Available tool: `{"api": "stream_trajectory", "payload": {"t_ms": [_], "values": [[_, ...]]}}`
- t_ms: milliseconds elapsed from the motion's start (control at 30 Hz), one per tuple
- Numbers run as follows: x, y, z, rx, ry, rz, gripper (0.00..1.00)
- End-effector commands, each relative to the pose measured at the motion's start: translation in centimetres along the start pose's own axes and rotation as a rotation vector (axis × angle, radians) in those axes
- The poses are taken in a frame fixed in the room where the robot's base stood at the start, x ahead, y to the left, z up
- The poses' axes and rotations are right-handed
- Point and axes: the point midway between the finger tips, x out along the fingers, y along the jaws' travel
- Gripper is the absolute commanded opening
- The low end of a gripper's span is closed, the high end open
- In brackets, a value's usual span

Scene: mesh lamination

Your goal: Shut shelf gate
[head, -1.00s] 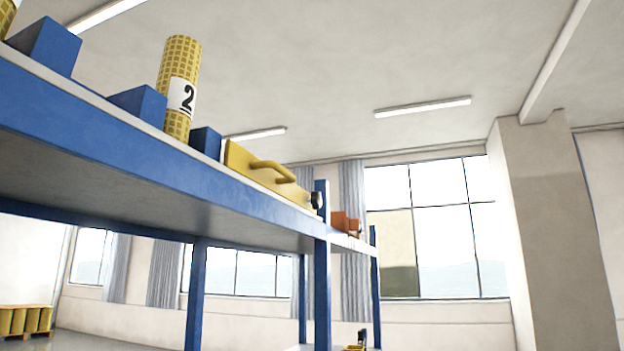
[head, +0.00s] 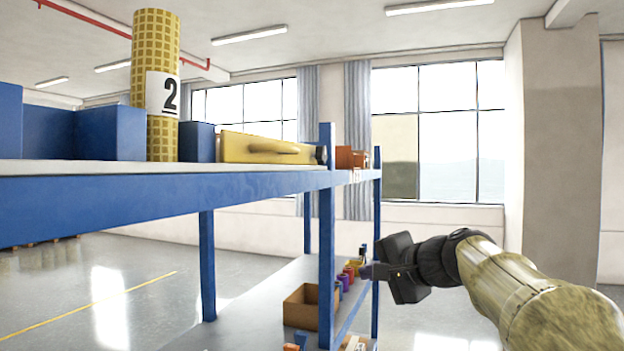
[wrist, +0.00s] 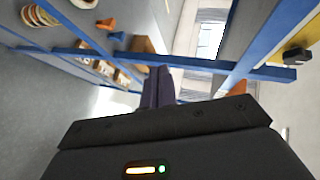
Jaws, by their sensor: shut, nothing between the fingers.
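The shelf gate (head: 262,149) is a yellow panel with a yellow handle, standing low along the edge of the upper shelf. A small dark knob (head: 321,154) sits at its right end, close to the blue post (head: 327,240). I cannot tell whether the gate is latched. In the wrist view, part of the yellow gate (wrist: 296,38) shows at the right edge, with a black piece by the blue bar. My gripper (head: 368,271) is shut and empty, below the upper shelf level and right of the post, apart from the gate. Its dark fingers (wrist: 158,87) also show in the wrist view.
A yellow roll labelled 2 (head: 155,90) stands between blue blocks (head: 110,133) on the upper shelf (head: 150,195). Orange items (head: 348,158) sit beyond the post. The lower shelf (head: 255,297) holds a brown box (head: 300,306) and small coloured items. Open floor lies right.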

Motion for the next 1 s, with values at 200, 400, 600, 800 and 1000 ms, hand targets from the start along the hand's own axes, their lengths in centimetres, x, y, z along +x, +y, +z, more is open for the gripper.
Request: {"api": "stream_trajectory", "payload": {"t_ms": [200, 400, 600, 800, 1000], "values": [[-6.9, -17.6, -0.5, 0.036, -0.062, -0.323, 0.00], [-9.0, -21.4, 0.1, 0.039, -0.095, -0.415, 0.00], [-8.9, -21.2, 0.1, 0.039, -0.094, -0.414, 0.00], [-8.4, -21.6, 0.1, 0.038, -0.095, -0.412, 0.00], [-6.2, -22.8, 0.3, 0.040, -0.097, -0.410, 0.00]]}}
